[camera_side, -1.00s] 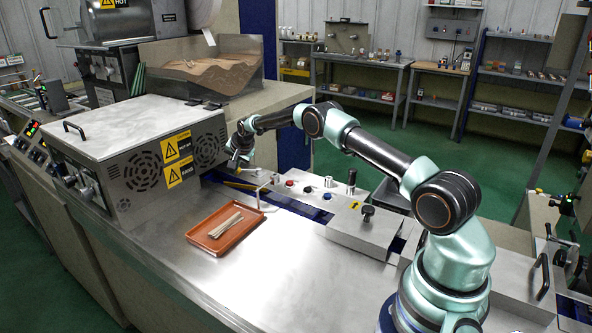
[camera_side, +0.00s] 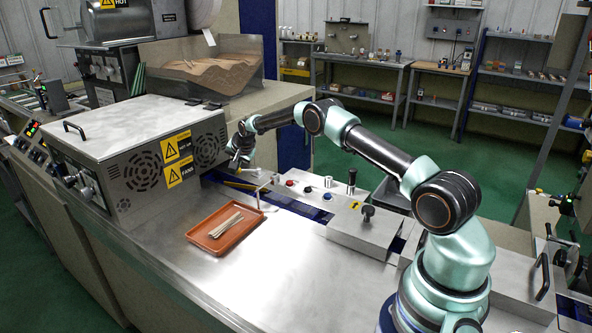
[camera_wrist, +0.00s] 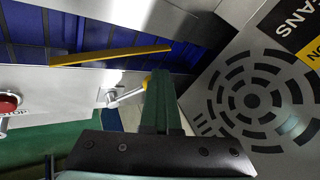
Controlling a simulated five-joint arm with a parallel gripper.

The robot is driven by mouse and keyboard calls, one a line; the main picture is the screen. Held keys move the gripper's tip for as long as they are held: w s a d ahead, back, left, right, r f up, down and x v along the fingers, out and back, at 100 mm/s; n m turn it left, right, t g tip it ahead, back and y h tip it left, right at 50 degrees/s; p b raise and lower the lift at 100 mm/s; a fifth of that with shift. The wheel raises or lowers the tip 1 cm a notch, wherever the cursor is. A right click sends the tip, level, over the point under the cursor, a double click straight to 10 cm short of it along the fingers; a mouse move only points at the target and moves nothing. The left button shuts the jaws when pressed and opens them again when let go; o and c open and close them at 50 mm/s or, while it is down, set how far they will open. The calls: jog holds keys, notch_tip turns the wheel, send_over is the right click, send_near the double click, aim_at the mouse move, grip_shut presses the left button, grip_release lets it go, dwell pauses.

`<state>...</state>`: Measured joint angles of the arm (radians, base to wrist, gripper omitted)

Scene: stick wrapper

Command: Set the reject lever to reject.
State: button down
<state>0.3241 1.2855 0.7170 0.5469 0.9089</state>
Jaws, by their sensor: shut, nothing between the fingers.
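The reject lever (camera_wrist: 126,96) is a short silver rod with a yellow tip, on a pale panel in the wrist view. Its yellow tip lies just left of my gripper (camera_wrist: 160,85); whether they touch I cannot tell. In the side view the lever (camera_side: 258,172) is small, at the left end of the button panel. There my gripper (camera_side: 238,165) is just left of it, beside the oven-like box. The green fingers are shut and hold nothing. Any marking for the lever's positions is not readable.
A red STOP button (camera_wrist: 8,103) sits left of the lever. A yellow bar (camera_wrist: 110,55) crosses the blue channel. The vented steel box (camera_side: 140,150) stands close on the left. An orange tray (camera_side: 225,230) with sticks lies in front on the bare steel top.

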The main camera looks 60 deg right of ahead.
jog(key=shift+s+d+r, duration=0.15)
jog(key=shift+s+d, duration=0.1)
jog(key=shift+d, duration=0.5)
jog(key=a+r, duration=0.7)
jog(key=r, duration=0.1)
jog(key=shift+s, duration=0.35)
jog(key=shift+y, duration=0.3)
